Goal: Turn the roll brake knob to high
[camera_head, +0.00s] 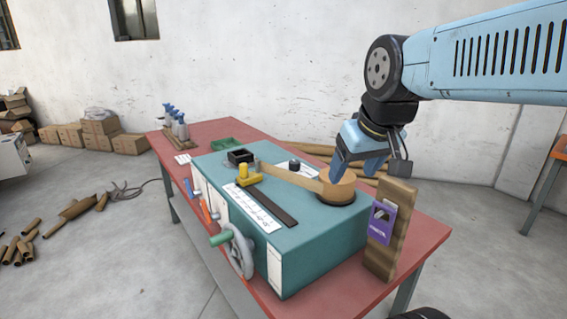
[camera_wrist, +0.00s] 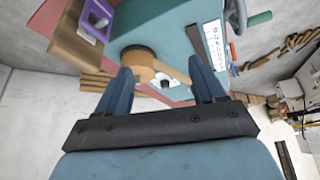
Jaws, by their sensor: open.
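A small black knob (camera_head: 294,163) stands on top of the teal machine (camera_head: 318,243), behind the tan strip; it looks like the roll brake knob. In the wrist view the knob (camera_wrist: 166,84) shows on a small white plate, between the fingers in the picture. Its setting is too small to read. My gripper (camera_head: 356,169) is open and empty, above the machine's right end near the tan roll (camera_head: 338,187). In the head view it is to the right of the knob and apart from it. The fingers (camera_wrist: 160,72) point toward the machine top.
A tan strip (camera_head: 290,178) runs from the roll across the top. A yellow block (camera_head: 246,177), a black box (camera_head: 240,156) and a handwheel (camera_head: 240,252) are farther left. Spray bottles (camera_head: 174,121) stand behind.

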